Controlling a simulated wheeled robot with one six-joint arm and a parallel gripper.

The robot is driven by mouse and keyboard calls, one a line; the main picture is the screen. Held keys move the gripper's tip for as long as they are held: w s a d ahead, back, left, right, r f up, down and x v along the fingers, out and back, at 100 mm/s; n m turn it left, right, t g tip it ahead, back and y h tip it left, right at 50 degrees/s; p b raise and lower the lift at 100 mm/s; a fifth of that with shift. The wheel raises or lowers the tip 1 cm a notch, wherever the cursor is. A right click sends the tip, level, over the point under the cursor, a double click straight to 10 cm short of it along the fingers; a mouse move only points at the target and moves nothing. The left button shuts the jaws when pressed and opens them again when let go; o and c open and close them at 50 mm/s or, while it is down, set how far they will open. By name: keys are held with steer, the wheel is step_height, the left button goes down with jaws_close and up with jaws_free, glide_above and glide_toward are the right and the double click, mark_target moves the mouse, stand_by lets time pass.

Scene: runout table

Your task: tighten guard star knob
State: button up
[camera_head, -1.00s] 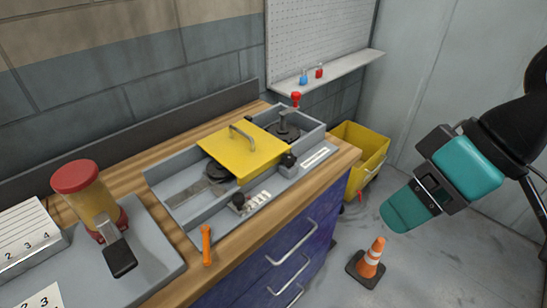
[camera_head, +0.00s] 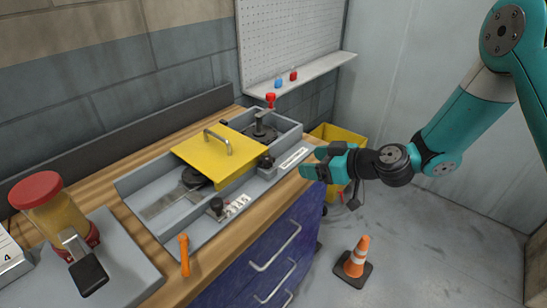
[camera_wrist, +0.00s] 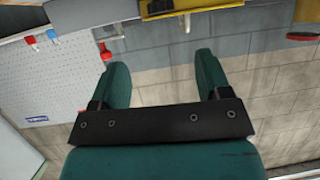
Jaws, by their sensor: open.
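The yellow guard (camera_head: 208,152) with a grey handle lies over the grey runout tray (camera_head: 133,187) on the bench. A black knob (camera_head: 266,161) stands at the guard's right corner, and another black knob (camera_head: 217,207) stands on the tray's front edge. I cannot tell which is the guard star knob. My gripper (camera_head: 308,171) is to the right of the tray, beyond the bench's right end, apart from both knobs. In the wrist view my gripper (camera_wrist: 162,62) has its two teal fingers spread with nothing between them; the guard's yellow edge (camera_wrist: 205,4) shows at the top.
A red-topped lever (camera_head: 270,100) rises behind the guard. An orange tool (camera_head: 184,255) is on the front bench edge. A red-capped jar (camera_head: 52,210) stands left. A yellow bin (camera_head: 340,134) and an orange cone (camera_head: 356,256) are on the floor.

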mark_target(270, 160)
steer(key=p+x, duration=0.3)
steer(key=x, duration=1)
steer(key=shift+a+p, duration=0.2)
steer(key=shift+p, duration=0.15)
steer(key=c, duration=0.9)
